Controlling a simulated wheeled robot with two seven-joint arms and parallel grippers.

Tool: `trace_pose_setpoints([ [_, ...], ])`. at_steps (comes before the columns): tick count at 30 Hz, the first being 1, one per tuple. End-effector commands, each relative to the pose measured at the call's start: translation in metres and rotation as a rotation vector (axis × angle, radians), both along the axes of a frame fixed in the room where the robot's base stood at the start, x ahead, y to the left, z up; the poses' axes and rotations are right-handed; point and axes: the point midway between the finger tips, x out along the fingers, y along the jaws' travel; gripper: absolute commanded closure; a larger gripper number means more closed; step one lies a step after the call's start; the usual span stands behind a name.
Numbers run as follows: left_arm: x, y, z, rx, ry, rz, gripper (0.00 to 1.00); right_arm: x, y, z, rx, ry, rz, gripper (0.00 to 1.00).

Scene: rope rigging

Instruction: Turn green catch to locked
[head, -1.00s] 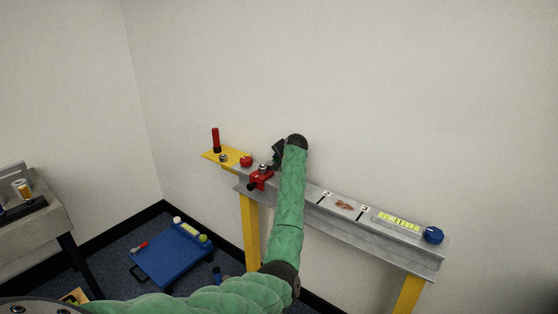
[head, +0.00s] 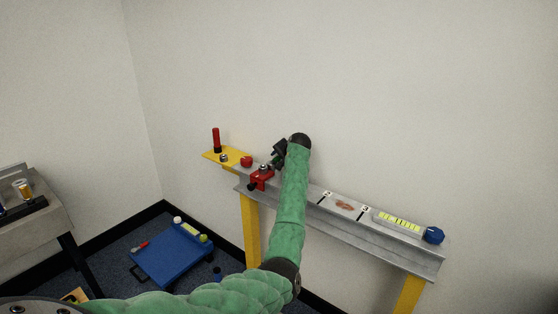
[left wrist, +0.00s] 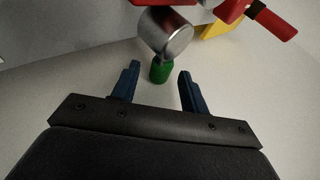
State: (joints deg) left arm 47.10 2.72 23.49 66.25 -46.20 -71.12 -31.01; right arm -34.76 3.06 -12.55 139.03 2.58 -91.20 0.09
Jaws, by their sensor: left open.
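The green catch (left wrist: 160,71) shows in the left wrist view as a small green cylinder below a silver metal cylinder (left wrist: 166,36). My left gripper (left wrist: 158,72) is open, with its two blue fingers on either side of the green catch and a visible gap to each. In the head view my left gripper (head: 278,155) is over the beam behind the red clamp (head: 262,177), partly hidden by my arm. Whether the catch is locked cannot be told. My right gripper is not in view.
A grey beam (head: 340,232) on yellow legs runs along the wall. It bears a red knob (head: 246,161), a yellow-green gauge (head: 400,222) and a blue knob (head: 434,235). A red upright handle (head: 216,139) stands on the yellow plate at left. A blue trolley (head: 172,256) is on the floor.

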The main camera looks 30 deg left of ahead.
Motion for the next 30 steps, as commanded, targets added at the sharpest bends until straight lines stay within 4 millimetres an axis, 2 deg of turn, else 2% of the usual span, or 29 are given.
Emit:
trace_pose_setpoints([
  [9,-0.015,-0.032,0.027,-0.001,0.0,-0.001,0.55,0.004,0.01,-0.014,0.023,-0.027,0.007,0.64],
  [15,-0.023,-0.046,0.043,0.0,-0.001,-0.001,0.55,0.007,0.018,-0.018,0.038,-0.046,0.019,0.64],
  [26,-0.025,-0.051,0.047,-0.001,0.002,0.0,0.55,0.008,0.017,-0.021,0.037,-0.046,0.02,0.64],
  [30,-0.025,-0.051,0.048,-0.009,-0.009,0.006,0.79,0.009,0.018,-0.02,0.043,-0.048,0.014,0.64],
])
